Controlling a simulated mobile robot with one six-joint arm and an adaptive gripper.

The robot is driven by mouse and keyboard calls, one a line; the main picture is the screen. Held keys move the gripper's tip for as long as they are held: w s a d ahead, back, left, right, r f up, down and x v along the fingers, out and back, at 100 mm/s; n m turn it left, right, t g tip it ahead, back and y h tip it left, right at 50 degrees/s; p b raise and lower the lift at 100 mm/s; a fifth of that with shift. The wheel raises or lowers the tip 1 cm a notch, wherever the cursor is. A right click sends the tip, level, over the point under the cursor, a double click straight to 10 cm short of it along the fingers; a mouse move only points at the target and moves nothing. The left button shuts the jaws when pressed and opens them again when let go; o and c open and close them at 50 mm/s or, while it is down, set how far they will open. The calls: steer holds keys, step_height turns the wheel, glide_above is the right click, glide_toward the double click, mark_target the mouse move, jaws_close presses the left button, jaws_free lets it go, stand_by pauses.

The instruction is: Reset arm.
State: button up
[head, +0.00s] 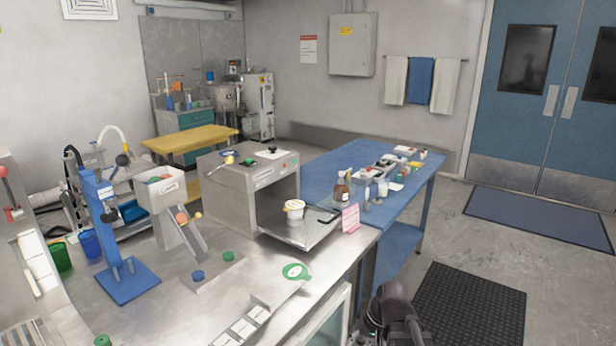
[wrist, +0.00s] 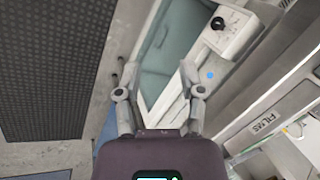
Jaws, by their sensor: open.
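My gripper shows in the wrist view (wrist: 157,88) with its two fingers spread apart. Nothing is between the fingertips, so it is open and empty. Behind the fingers are a pale teal panel and a light frame with a black knob (wrist: 218,23). In the head view a dark part of my arm (head: 393,312) shows at the bottom edge, low beside the front of the steel counter (head: 225,318). The fingers cannot be made out clearly there.
The counter carries a blue stand (head: 128,281), a white hopper (head: 160,192), a steel box machine (head: 240,190) and a white tub (head: 294,209). A blue table (head: 335,160) with small items stands behind. Black matting (head: 470,305) covers open floor at right.

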steer(key=s+d+h, duration=0.3)
steer(key=d+h, duration=0.1)
step_height(320, 180, up, 12)
steer(key=p, duration=1.2)
steer(key=shift+f+n+p, duration=0.2)
steer(key=shift+n+p, duration=0.15)
steer(key=shift+n, duration=0.05)
